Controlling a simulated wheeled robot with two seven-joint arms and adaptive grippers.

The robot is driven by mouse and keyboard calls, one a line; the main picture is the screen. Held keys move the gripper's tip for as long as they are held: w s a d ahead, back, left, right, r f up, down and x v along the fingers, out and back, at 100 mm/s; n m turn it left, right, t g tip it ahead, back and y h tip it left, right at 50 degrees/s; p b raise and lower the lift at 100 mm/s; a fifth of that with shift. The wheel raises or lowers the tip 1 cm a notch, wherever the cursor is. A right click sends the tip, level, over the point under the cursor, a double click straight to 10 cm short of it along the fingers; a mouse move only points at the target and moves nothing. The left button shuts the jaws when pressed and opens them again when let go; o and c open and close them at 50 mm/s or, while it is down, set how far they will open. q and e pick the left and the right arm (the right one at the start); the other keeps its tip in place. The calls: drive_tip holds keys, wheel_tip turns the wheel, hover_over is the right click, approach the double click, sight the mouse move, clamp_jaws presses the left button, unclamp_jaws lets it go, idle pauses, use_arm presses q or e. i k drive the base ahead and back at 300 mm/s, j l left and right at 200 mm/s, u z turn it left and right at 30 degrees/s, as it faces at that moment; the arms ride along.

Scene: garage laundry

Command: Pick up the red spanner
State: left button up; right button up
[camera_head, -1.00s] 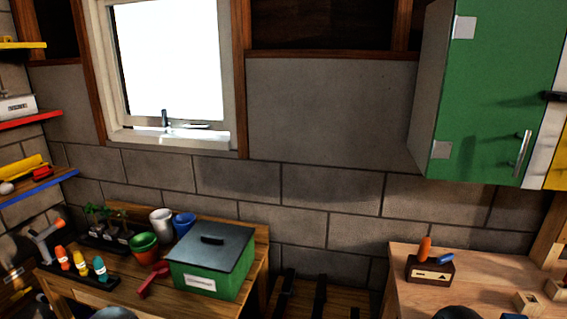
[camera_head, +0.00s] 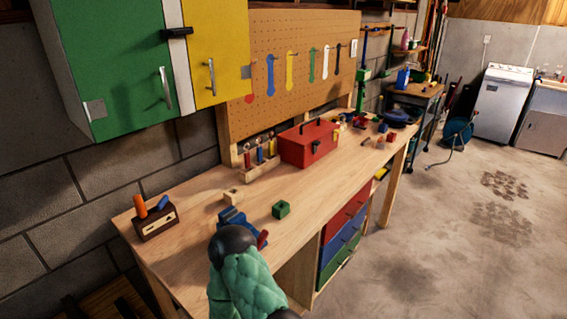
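On the pegboard (camera_head: 300,58) hang several spanners in a row: blue (camera_head: 270,75), yellow (camera_head: 290,70), green (camera_head: 312,66), white (camera_head: 326,62) and black (camera_head: 337,60). At the left end of the row, a small red end (camera_head: 249,98) shows just below the yellow cabinet door. It looks like the lower end of the red spanner; the rest is hidden behind the cabinet. Neither of my grippers' fingers show in this view.
The green-and-yellow wall cabinet (camera_head: 125,70) overhangs the left side. The concrete floor (camera_head: 430,240) at right is mostly clear.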

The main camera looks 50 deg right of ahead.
sight(247, 154)
drive_tip(key=z, duration=1.45)
drive_tip(key=i+l+u, duration=0.15)
drive_tip(key=l, duration=0.4)
drive_tip(key=i+l+u, duration=0.1)
drive_tip(key=l, duration=0.45)
drive_tip(key=l+u, duration=0.15)
drive_tip(key=l, duration=0.4)
drive_tip(key=i, duration=0.05)
